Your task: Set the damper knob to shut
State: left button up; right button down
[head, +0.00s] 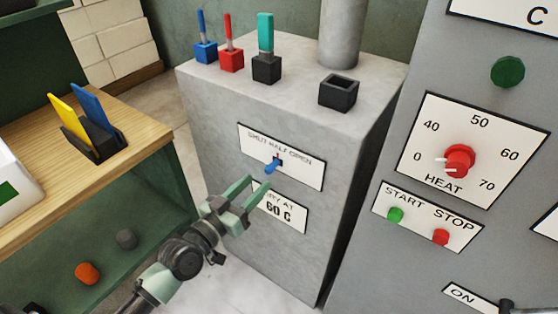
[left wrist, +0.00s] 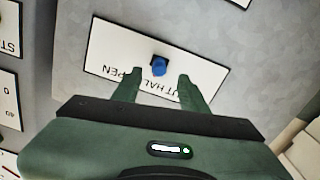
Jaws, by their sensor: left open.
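The blue damper knob (head: 272,167) sticks out of a white label plate (head: 308,174) reading SHUT, HALF, OPEN on the front of a grey cabinet. Its exact setting is hard to tell. My left gripper (head: 257,188) is open just below and in front of the knob, with its green fingers pointing up towards the plate. In the left wrist view the knob (left wrist: 158,66) sits beyond and between the two open fingertips (left wrist: 158,80), apparently not gripped. My right gripper is not in view.
A second label reading 60 C (head: 290,217) is below, partly hidden by my gripper. Blue, red and teal-handled tools (head: 265,45) and an empty black socket (head: 339,92) are on the cabinet top. A HEAT dial panel (head: 500,130) is at right, a wooden shelf (head: 150,130) at left.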

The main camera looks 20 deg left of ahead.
aim_at(266, 173)
pick_arm(q)
jog(key=shift+w+d+r, duration=0.15)
jog(key=shift+w+d, duration=0.05)
jog(key=shift+w, duration=0.25)
jog(key=x, duration=0.6)
jog(key=shift+p, duration=0.3)
grip_shut()
jog(key=shift+a+f, duration=0.1)
jog(key=shift+f, duration=0.1)
dwell(0.5)
